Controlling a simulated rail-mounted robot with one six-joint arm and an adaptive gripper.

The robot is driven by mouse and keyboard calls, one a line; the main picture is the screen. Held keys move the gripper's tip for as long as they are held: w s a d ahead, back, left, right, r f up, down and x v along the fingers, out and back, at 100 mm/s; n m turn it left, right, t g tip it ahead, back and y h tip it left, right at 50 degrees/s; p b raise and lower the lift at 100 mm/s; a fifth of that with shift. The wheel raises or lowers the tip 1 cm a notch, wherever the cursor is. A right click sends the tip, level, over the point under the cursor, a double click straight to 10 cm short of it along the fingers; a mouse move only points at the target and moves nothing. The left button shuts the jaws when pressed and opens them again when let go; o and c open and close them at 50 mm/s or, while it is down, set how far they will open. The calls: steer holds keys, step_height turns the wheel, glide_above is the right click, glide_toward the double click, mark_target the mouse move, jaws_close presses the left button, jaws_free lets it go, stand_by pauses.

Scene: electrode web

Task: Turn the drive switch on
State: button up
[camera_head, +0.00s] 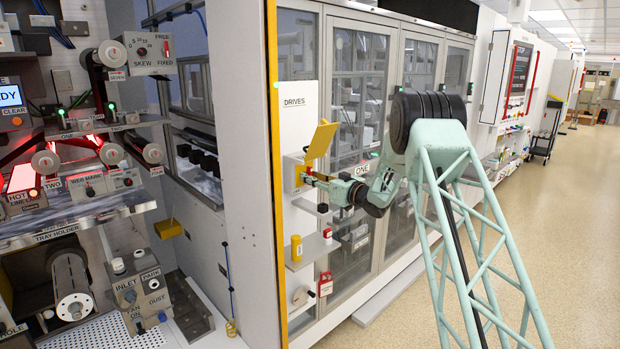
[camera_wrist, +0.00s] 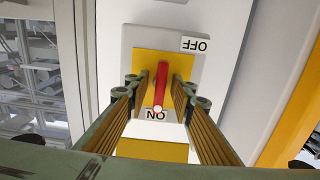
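The drive switch shows in the wrist view as a red handle (camera_wrist: 162,82) on a yellow plate (camera_wrist: 145,64), set on a pale box. An OFF label (camera_wrist: 195,45) and an ON label (camera_wrist: 156,115) appear upside down. The handle's pale-tipped end lies beside ON. My gripper (camera_wrist: 163,86) is open, one finger on each side of the handle with visible gaps. In the head view, my gripper (camera_head: 316,178) reaches the switch box (camera_head: 291,174) under the DRIVES sign (camera_head: 298,103). A raised yellow cover (camera_head: 320,141) stands above it. The handle is mostly hidden there.
A red padlock (camera_head: 325,285) hangs lower. Glass-door cabinets (camera_head: 358,100) stand to the right. The aisle floor (camera_head: 570,220) is clear.

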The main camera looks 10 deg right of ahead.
steer(key=shift+s, duration=0.15)
steer(key=v, duration=1.1)
steer(key=shift+s+d, duration=0.3)
stand_by(0.4)
